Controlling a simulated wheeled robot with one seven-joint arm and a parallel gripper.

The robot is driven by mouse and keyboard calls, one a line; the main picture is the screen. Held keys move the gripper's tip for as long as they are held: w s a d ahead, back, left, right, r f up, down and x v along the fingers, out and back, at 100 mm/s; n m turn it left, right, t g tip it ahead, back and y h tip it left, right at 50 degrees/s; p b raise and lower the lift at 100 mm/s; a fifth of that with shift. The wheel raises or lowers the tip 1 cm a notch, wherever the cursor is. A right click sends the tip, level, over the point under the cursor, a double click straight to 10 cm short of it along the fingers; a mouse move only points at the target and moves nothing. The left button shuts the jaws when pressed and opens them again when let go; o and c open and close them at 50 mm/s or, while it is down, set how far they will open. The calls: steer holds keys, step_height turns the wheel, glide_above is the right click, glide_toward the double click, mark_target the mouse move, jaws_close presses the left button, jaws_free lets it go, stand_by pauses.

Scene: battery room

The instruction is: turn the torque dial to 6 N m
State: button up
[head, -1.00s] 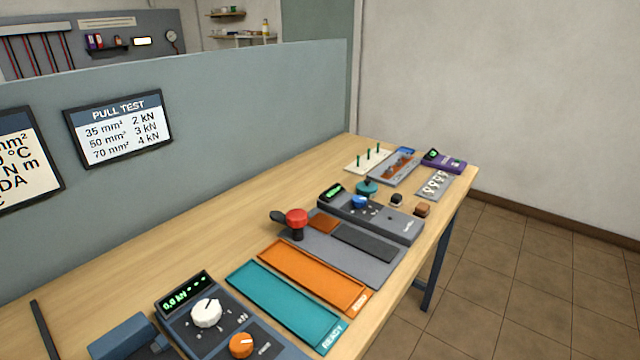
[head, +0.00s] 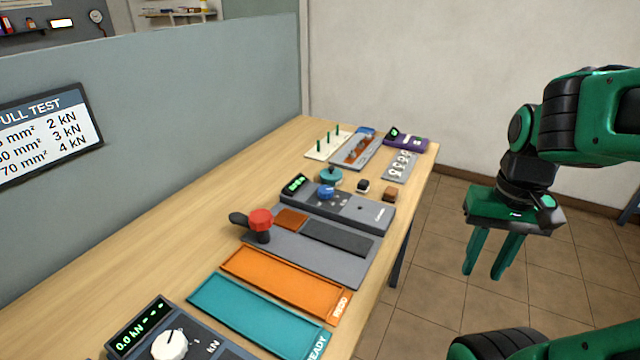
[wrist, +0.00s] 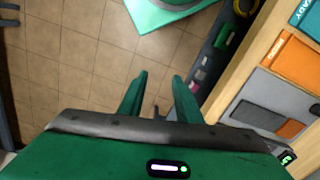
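A grey unit (head: 352,209) with a small green display (head: 295,185) stands on the bench beyond the red-knobbed tool. A blue dial (head: 326,193) sits on it near the display; it looks like the torque dial. Its pointer and reading are too small to make out. My gripper (head: 490,265) hangs at the right over the floor, off the bench and well apart from the dial. Its two fingers point down, spread apart and empty. The wrist view shows the open fingers (wrist: 157,98) above floor tiles, and no dial.
A red-knobbed tool (head: 261,220), an orange tray (head: 285,284) and a teal tray (head: 258,318) lie nearer along the bench (head: 190,255). A kN unit with a white dial (head: 169,345) is at the front. A teal round item (head: 331,176) and small blocks sit beyond the grey unit.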

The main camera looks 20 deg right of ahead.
steer(key=shift+o, duration=0.9)
steer(key=o, duration=0.3)
steer(key=shift+s+r, duration=0.25)
steer(key=shift+r, duration=0.05)
step_height(320, 180, up, 5)
glide_above(325, 189)
step_height(325, 189, down, 9)
steer(key=shift+f, duration=0.1)
